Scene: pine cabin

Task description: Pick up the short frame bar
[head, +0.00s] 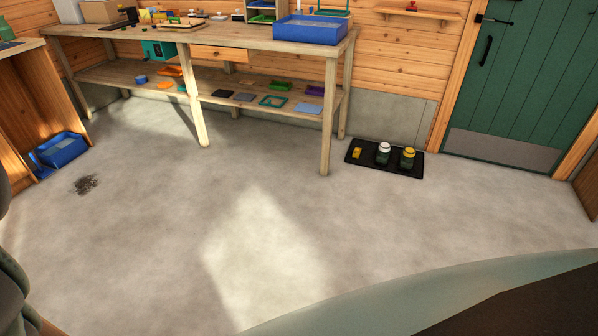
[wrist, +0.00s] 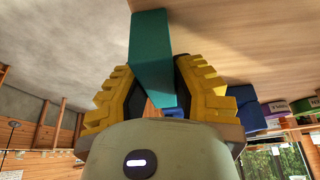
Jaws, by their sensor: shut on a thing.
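A teal bar (wrist: 150,50), which I take to be the short frame bar, shows in the wrist view. My gripper (wrist: 153,82) has yellow ribbed fingers with dark inner pads, one on each side of the bar. It is shut on the bar, which sticks out beyond the fingertips towards the top of the picture. Whether the bar touches the wooden surface behind it cannot be told. My gripper and this bar are not visible in the head view.
In the wrist view, a pale wooden surface (wrist: 235,40) lies close by, with blue bins (wrist: 246,106) at right. In the head view, a workbench (head: 225,37) bears a blue tray (head: 310,29). A black mat (head: 400,168) holds jars. The middle floor is clear.

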